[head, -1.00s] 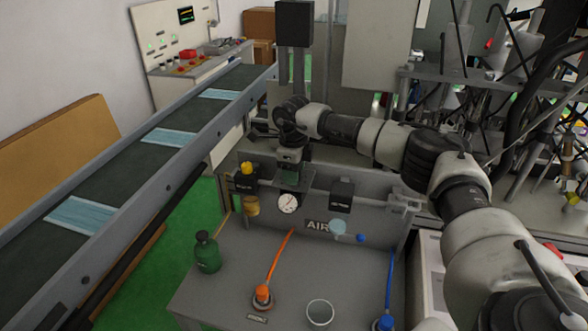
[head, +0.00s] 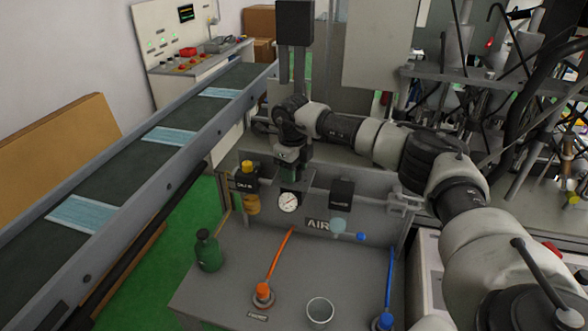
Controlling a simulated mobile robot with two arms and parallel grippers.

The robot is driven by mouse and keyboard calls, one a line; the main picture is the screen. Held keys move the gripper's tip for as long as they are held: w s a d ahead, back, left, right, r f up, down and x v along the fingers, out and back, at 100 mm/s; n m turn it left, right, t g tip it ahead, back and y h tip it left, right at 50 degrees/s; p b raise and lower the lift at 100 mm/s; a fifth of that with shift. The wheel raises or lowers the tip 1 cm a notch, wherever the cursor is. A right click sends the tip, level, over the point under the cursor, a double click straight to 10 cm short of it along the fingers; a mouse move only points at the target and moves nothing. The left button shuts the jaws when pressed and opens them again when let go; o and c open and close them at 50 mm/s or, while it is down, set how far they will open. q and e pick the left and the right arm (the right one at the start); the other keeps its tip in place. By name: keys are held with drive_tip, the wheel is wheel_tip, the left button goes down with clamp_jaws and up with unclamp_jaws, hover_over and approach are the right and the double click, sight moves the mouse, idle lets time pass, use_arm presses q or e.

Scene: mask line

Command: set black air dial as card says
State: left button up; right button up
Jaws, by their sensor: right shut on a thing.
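My right gripper (head: 291,172) points straight down at the air unit on the grey panel and is shut on the black air dial, just above the round white gauge (head: 289,202). The fingers and wrist hide most of the dial, so its setting cannot be read. The gauge has a dark needle, but its figures are too small to read. An AIR sign (head: 317,224) is on the panel to the right. I cannot make out a card with a readable setting. My left gripper is not in view.
A yellow-topped unit (head: 247,180) is left of the gauge and a black box (head: 342,194) right. On the bench stand a green bottle (head: 208,250), an orange-hosed fitting (head: 263,294), a grey cup (head: 320,312) and a blue fitting (head: 384,321). The conveyor (head: 112,182) carries masks.

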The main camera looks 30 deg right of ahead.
drive_tip(key=o, duration=0.9)
drive_tip(key=r, duration=0.3)
drive_tip(key=r+b, duration=0.1)
drive_tip(key=r, duration=0.3)
drive_tip(key=r+b, duration=0.1)
drive_tip(key=r, duration=0.3)
drive_tip(key=shift+a, duration=0.25)
drive_tip(key=shift+s+f, duration=0.1)
